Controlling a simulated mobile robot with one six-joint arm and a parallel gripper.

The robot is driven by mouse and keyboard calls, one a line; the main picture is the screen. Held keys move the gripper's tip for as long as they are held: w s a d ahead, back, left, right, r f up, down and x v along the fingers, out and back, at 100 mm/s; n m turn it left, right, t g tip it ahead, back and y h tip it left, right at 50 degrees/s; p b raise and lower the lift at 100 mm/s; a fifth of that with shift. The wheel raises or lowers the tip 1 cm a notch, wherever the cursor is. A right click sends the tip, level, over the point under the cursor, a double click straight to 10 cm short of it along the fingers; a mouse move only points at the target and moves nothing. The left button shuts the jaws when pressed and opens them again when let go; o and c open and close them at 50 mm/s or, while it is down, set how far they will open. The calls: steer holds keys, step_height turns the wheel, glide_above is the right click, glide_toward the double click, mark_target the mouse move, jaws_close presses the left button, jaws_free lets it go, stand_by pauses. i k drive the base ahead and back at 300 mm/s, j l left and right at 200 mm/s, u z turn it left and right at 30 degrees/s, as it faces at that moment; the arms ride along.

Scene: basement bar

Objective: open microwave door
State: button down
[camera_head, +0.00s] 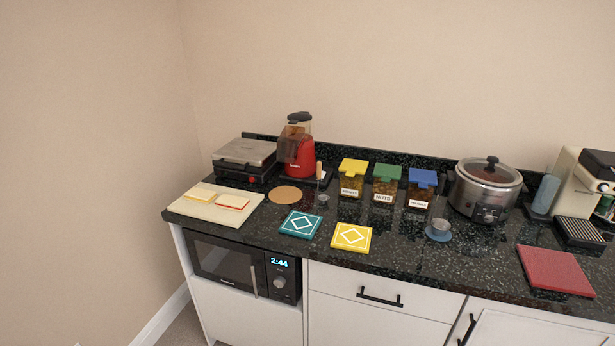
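The microwave (231,264) is black with a silver trim and sits in an open recess under the counter at the lower left. Its dark glass door (222,261) is closed. A thin upright silver handle (254,282) is at the door's right edge. To the right of the handle, the control panel (283,279) has a lit clock reading 2:44 and a round knob. My gripper is not in view.
The dark speckled counter (405,251) above holds a cutting board (193,206), red popcorn maker (298,151), lidded jars (384,184), a slow cooker (486,187) and a coffee machine (582,180). A drawer (376,294) is closed right of the microwave. A wall stands at left.

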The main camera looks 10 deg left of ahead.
mark_target(233, 263)
steer(key=j+u, duration=0.1)
steer(key=u, duration=1.2)
steer(key=i+u, duration=0.1)
steer(key=i, duration=0.5)
steer(key=i+l+u, duration=0.1)
steer(key=i, duration=0.5)
